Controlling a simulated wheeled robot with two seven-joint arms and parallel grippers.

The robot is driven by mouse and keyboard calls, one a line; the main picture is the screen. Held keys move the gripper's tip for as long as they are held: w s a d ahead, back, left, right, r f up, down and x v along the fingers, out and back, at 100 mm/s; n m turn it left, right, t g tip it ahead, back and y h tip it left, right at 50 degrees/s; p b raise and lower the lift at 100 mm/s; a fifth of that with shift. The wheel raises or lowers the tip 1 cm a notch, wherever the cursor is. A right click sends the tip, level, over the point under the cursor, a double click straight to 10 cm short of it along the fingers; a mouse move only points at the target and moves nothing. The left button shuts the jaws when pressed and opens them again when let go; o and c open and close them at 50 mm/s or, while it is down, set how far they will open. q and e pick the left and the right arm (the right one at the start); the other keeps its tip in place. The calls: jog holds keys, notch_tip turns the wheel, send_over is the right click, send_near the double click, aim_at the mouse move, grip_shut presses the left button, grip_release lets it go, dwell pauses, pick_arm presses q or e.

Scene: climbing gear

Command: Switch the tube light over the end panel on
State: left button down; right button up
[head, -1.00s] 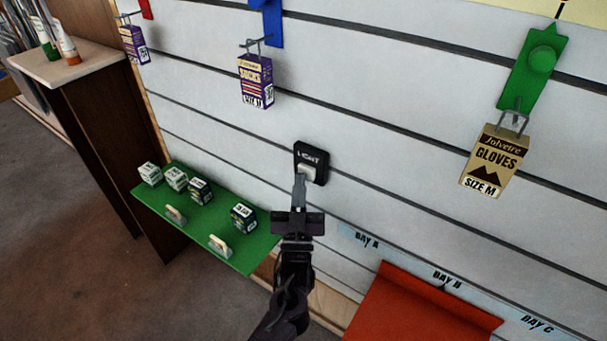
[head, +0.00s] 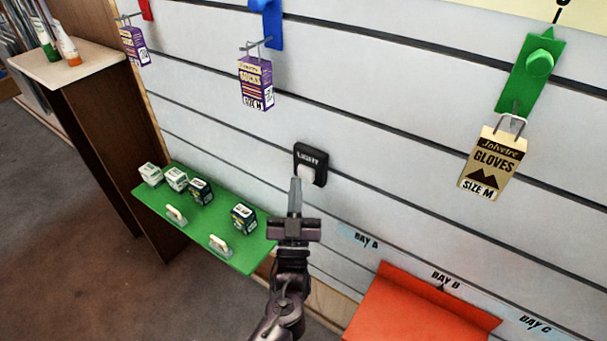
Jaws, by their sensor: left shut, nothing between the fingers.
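The black light switch (head: 311,152) with the word LIGHT and a white rocker (head: 307,174) is mounted on the slatted wall panel in the middle of the head view. My left gripper (head: 296,184) is shut and empty. Its tips are just below and in front of the rocker and look slightly apart from it. The tube light itself is out of view, but the panel is brightly lit. My right gripper is not in view.
A green shelf (head: 228,257) with several small boxes sticks out at lower left. A red-orange tray (head: 420,310) is at lower right. Hanging socks (head: 256,82) and gloves (head: 493,163) packs flank the switch. A wooden counter (head: 85,60) stands at far left.

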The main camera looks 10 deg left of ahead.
pick_arm(q)
jog(key=s, duration=0.1)
jog(key=s+a+p, duration=0.1)
jog(key=s, duration=0.1)
jog(key=s+a+p, duration=0.1)
jog(key=s, duration=0.1)
jog(key=shift+s, duration=0.2)
dwell(0.4)
jog(key=s+f+m+g+h, duration=0.25)
jog(key=f+g, duration=0.35)
jog(key=f, duration=1.1)
jog(key=s+f+m+g+h, duration=0.25)
jog(key=s+f+g, duration=0.2)
jog(key=f, duration=1.25)
jog(key=s+a+f+g, duration=0.2)
jog(key=s+f+g, duration=0.2)
jog(key=s+f, duration=0.3)
jog(key=s+a+f+g, duration=0.3)
jog(key=s+f+g, duration=0.2)
jog(key=s, duration=0.9)
jog(key=s+a+f+g, duration=0.2)
jog(key=s+f+g, duration=0.2)
jog(key=s+f, duration=0.4)
jog(key=s+p, duration=0.1)
jog(key=s, duration=0.1)
jog(key=shift+s+a+f, duration=0.2)
jog(key=shift+s+f, duration=0.15)
jog(key=shift+s, duration=0.05)
